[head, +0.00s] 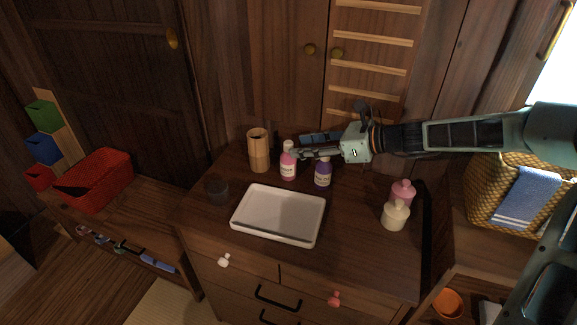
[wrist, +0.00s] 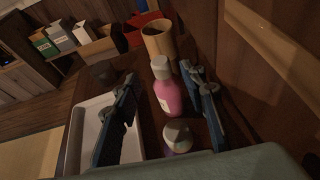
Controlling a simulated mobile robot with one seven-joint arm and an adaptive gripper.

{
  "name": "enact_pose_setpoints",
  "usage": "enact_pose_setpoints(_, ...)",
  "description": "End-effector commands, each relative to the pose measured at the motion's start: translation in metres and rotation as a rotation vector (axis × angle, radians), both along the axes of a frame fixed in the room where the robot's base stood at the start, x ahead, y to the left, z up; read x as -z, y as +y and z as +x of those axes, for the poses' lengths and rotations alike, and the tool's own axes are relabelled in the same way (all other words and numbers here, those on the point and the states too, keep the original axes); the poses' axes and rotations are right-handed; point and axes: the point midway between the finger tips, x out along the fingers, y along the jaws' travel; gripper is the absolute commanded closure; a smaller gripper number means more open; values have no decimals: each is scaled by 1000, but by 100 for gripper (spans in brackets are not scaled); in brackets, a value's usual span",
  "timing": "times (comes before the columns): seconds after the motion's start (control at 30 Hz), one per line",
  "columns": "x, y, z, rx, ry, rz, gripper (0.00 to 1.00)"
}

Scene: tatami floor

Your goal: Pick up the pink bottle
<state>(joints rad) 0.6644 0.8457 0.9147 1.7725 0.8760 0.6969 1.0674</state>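The pink bottle (head: 288,168), with a pale cap, stands upright on the dark wooden cabinet top (head: 345,235). My gripper (head: 302,154) reaches in from the right, with its tips close beside the bottle's upper part. In the wrist view, my gripper (wrist: 160,78) is open. Its fingers are spread on either side of the pink bottle (wrist: 168,98), the right one nearer to it. I cannot tell whether a finger touches it. A purple bottle (head: 323,174) stands just right of it, beneath my gripper; its pale cap (wrist: 177,133) shows nearer the wrist camera.
A bamboo cup (head: 258,152) stands close left of the pink bottle, with a dark cup (head: 216,190) farther left. A white tray (head: 278,212) lies in front. A pink jar (head: 403,190) and a cream jar (head: 395,215) stand right. Wooden doors (head: 290,60) rise behind.

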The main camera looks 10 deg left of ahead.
Motion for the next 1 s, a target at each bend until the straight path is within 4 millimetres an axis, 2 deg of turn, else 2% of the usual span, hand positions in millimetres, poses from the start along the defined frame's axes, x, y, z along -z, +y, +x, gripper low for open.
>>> enact_pose_setpoints(0.17, 5, 9, 3, 0, -1, 0, 61)
enact_pose_setpoints(0.47, 21, 46, 12, -3, -2, 0, 61)
enact_pose_setpoints(0.7, 21, 48, 13, 0, -2, -1, 61)
enact_pose_setpoints(1.0, 21, 48, 13, 0, -2, -1, 94)
